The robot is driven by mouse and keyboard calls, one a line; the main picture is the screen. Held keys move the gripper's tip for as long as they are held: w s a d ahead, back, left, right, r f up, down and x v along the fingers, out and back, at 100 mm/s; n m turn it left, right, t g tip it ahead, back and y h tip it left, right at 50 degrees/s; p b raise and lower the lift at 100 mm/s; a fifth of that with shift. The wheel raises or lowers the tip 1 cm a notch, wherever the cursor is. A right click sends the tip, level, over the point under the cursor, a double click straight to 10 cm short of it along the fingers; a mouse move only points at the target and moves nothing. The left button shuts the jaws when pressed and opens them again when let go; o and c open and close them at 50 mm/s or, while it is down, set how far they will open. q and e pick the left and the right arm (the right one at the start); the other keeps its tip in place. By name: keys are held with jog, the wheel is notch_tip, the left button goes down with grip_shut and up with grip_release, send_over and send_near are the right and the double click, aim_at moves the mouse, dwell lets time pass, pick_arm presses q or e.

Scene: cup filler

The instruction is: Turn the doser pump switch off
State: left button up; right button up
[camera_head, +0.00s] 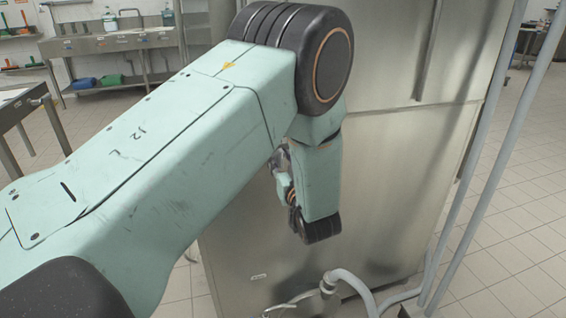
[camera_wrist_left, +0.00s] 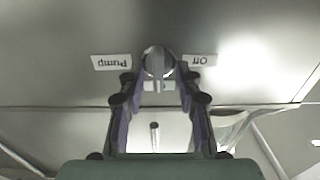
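The doser pump switch (camera_wrist_left: 158,62) is a round metal knob with a raised bar, set in a grey metal panel. The bar looks lined up across the line between the labels. My left gripper (camera_wrist_left: 158,76) is open, its fingertips on either side of the knob; I cannot tell whether they touch it. In the head view, my left arm hides the switch and most of the gripper. My right gripper is out of view.
A tall steel cabinet (camera_head: 395,190) stands in front of me. Grey pipes (camera_head: 478,180) run down its right side, and a hose (camera_head: 352,285) is near its foot. Sinks (camera_head: 112,42) and a table (camera_head: 22,105) are at the left. Tiled floor is free at the right.

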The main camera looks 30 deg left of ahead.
pick_arm(q)
jog(key=shift+w+d, duration=0.1)
jog(key=shift+d, duration=0.05)
jog(key=shift+c, duration=0.5)
jog(key=c, duration=0.3)
grip_shut()
